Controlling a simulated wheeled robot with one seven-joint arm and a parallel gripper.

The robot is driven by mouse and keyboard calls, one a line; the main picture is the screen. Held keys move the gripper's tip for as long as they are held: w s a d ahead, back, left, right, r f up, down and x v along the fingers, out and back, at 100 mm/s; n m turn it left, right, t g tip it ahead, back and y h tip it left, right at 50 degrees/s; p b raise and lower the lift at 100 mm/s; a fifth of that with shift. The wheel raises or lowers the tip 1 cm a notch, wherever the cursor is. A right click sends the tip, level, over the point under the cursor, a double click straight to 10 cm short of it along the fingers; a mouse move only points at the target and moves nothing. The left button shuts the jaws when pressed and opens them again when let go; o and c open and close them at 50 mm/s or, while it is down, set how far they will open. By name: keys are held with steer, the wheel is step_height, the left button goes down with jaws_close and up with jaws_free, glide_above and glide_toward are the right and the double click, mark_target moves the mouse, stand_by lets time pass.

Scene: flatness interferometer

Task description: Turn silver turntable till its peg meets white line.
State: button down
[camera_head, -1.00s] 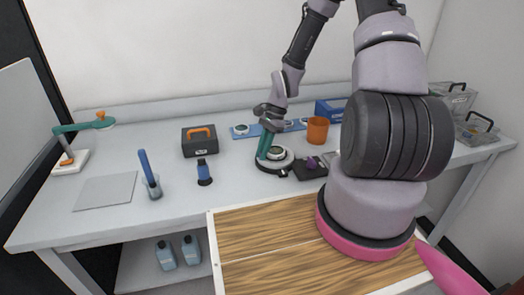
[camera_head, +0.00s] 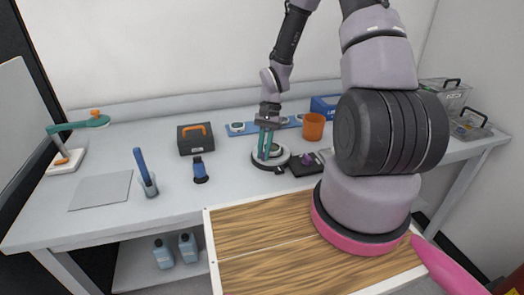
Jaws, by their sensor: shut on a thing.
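The silver turntable (camera_head: 273,150) sits on a round dark base (camera_head: 262,165) on the grey bench, just right of the middle. My gripper (camera_head: 265,155) points down with its teal fingers at the left part of the disc. By its place it is shut on the turntable's peg, which the fingers hide. The white line is too small to make out.
A dark block with a purple knob (camera_head: 308,160) stands close right of the turntable. An orange cup (camera_head: 313,127) and a blue strip with round pieces (camera_head: 238,128) are behind. A blue-topped tool (camera_head: 200,172) and a dark orange-handled box (camera_head: 195,139) stand left.

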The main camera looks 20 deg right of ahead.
mark_target(279, 167)
steer(key=shift+s+d+n+g+h, duration=0.1)
steer(key=shift+s+d+n+h, duration=0.15)
steer(key=shift+n, duration=0.55)
steer(key=shift+s+d+n+g+h, duration=0.15)
steer(key=shift+d+n+h, duration=0.2)
steer(key=shift+n, duration=0.45)
steer(key=shift+s+d+n+g+h, duration=0.1)
steer(key=shift+s+d+n+h, duration=0.15)
steer(key=shift+n, duration=0.55)
steer(key=shift+s+d+n+h, duration=0.1)
steer(key=shift+d+n+h, duration=0.35)
steer(key=shift+n, duration=0.55)
steer(key=shift+s+d+n+h, duration=0.1)
steer(key=shift+d+n+h, duration=0.3)
steer(key=shift+n, duration=0.6)
steer(key=shift+d+n, duration=0.2)
steer(key=shift+n, duration=0.1)
steer(key=c, duration=0.9)
jaws_free()
steer(key=shift+o, duration=0.2)
steer(key=v, duration=1.1)
steer(key=shift+f, duration=0.1)
